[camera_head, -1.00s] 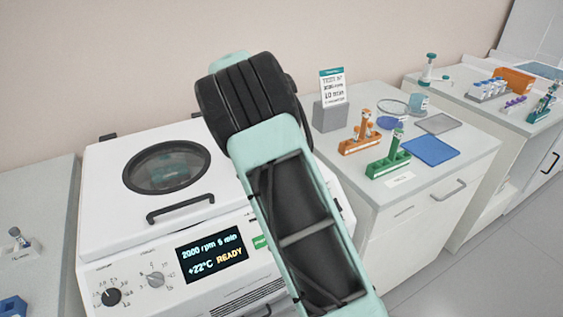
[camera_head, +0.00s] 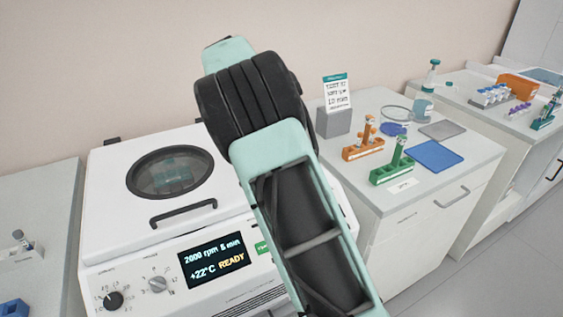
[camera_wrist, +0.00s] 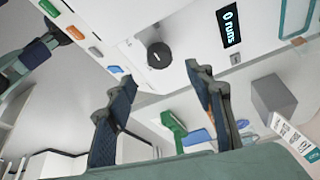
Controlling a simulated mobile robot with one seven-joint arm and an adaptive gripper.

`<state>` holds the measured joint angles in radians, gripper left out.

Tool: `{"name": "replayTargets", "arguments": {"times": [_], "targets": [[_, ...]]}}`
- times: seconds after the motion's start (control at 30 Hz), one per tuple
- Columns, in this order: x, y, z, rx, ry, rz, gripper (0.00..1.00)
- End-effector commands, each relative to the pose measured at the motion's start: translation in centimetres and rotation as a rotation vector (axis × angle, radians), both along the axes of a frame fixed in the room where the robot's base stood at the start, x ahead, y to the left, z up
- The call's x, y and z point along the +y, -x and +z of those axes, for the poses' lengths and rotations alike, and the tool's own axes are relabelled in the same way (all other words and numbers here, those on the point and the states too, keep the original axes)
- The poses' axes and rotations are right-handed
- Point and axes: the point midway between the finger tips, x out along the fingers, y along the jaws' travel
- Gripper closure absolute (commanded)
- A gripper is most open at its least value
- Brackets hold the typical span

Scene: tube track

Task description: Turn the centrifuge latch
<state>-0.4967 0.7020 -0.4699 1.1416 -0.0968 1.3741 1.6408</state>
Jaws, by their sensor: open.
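The white centrifuge (camera_head: 110,225) stands at the left in the head view, with a round window (camera_head: 170,172) in its closed lid. Its screen (camera_head: 212,258) reads 2000 rpm, +22°C READY. In the wrist view a round black knob (camera_wrist: 159,56) with a short white mark sits on a white panel; it may be the latch. My gripper (camera_wrist: 157,72) is open in the wrist view, its two fingers apart and empty. The knob lies beyond and between the fingertips, with no contact visible. In the head view my arm covers the centrifuge's right side, and the gripper is hidden.
Right of the centrifuge, a cabinet top holds an orange rack (camera_head: 362,150), a green rack (camera_head: 391,172), a blue mat (camera_head: 433,156) and a grey block (camera_head: 334,122) with a sign. In the wrist view a small display (camera_wrist: 229,25) reads 0 runs, near coloured buttons (camera_wrist: 75,33).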

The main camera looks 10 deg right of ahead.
Motion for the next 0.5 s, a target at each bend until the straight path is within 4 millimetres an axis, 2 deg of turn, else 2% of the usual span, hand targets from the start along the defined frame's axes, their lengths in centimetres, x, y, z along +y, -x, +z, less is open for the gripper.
{"name": "replayTargets", "arguments": {"times": [0.1,0.2,0.5], "targets": [[0.9,0.0,2.1,-0.002,0.0,0.001,0.52],[1.3,0.0,3.1,-0.001,0.0,0.0,0.52],[1.7,0.1,4.0,0.001,0.0,0.0,0.52]]}}
